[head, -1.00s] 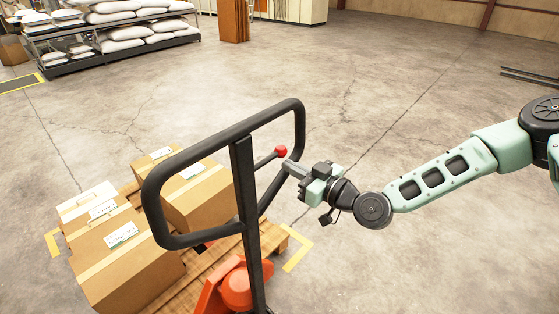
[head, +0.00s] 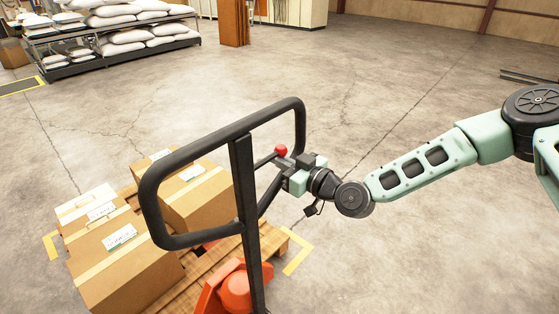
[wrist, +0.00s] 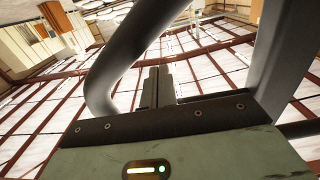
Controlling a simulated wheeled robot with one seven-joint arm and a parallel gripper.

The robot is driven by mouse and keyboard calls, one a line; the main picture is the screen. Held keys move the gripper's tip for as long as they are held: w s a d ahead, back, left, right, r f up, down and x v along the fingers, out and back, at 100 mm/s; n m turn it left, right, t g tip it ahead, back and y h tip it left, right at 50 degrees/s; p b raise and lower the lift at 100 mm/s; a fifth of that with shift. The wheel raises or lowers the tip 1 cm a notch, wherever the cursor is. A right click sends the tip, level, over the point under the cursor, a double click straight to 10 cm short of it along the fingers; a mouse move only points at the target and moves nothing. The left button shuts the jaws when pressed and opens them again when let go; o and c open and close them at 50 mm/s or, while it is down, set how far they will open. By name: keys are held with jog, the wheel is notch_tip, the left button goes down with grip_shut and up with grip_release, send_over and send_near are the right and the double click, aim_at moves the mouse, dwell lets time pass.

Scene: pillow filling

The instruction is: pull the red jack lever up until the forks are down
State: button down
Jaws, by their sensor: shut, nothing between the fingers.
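The jack lever ends in a red ball knob (head: 281,150) on a dark rod, inside the black handle loop (head: 165,170) of the pallet jack. My gripper (head: 274,162) is shut and empty, its fingers reaching into the loop just below the knob. I cannot tell whether it touches the lever. In the wrist view the closed fingers (wrist: 158,85) point up beside the curved handle bar (wrist: 118,55); the knob does not show there. The orange jack body (head: 235,292) is at the bottom. The forks are hidden under the wooden pallet (head: 190,275).
Several cardboard boxes (head: 125,265) sit on the pallet at the left. A rack with white sacks (head: 120,38) stands far at the back left. The floor behind and right of the jack is open.

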aim_at(286, 152)
jog(key=shift+r, duration=0.1)
jog(key=shift+r+p, duration=1.05)
jog(key=shift+r, duration=0.7)
jog(key=shift+f, duration=0.1)
jog(key=shift+f+b, duration=1.8)
jog(key=shift+b, duration=0.05)
jog(key=v, duration=1.3)
jog(key=shift+b, duration=0.35)
